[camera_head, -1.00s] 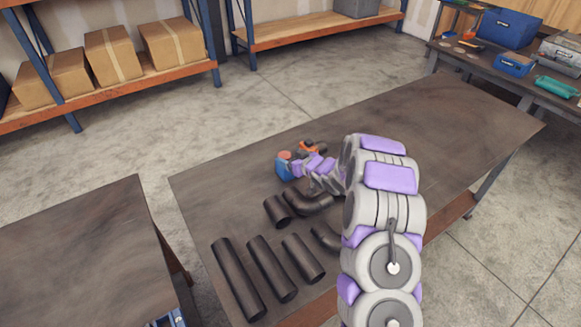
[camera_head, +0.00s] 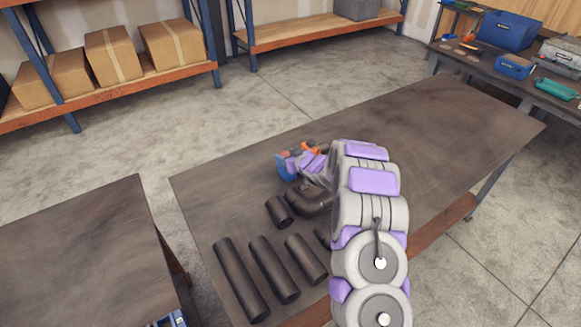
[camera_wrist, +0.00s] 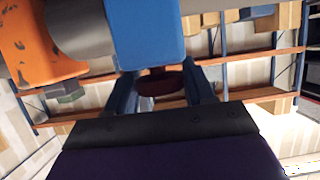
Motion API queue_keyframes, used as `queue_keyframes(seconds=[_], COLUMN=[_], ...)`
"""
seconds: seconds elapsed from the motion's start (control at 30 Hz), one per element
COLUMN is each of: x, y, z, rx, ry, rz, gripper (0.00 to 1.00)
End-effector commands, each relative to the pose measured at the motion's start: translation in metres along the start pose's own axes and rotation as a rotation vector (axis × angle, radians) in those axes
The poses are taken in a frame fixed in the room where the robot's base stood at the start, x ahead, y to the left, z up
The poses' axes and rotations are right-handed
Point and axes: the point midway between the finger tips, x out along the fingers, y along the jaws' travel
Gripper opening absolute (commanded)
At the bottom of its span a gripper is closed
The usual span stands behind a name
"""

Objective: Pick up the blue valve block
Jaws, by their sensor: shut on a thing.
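The blue valve block (camera_head: 284,168) is at my gripper (camera_head: 293,163), over the far left part of the dark table, and looks tilted in the head view. In the wrist view the blue block (camera_wrist: 148,32) fills the upper middle, close to the camera. My gripper's two dark fingers (camera_wrist: 160,82) are shut on it, with a dark red round part between them. An orange part (camera_head: 311,148) shows just behind the gripper; it is also at the upper left of the wrist view (camera_wrist: 30,50), beside a grey cylinder. I cannot tell if these join the block.
Dark pipe elbows (camera_head: 310,201) and a short pipe (camera_head: 279,212) lie just nearer than the gripper. Several straight pipes (camera_head: 240,278) lie at the front left. The table's right half (camera_head: 450,130) is clear. A second table (camera_head: 80,250) stands at left.

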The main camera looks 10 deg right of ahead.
Motion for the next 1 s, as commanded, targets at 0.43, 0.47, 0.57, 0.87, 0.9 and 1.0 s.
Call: queue_keyframes(seconds=[0.43, 0.47, 0.57, 0.87, 0.9, 1.0], x=[-0.0011, -0.0011, -0.0010, -0.0011, -0.0011, -0.0011], y=[0.0020, 0.0021, 0.0019, 0.0023, 0.0023, 0.0023], z=[-0.0003, -0.0003, -0.0004, -0.0016, -0.0015, -0.0017], rx=[0.002, 0.002, 0.002, 0.001, 0.001, 0.001], ry=[0.003, 0.002, 0.002, 0.005, 0.005, 0.005], rz=[0.000, 0.000, 0.000, 0.001, 0.001, 0.001], gripper=[0.06, 0.03, 0.00, 0.00, 0.00, 0.00])
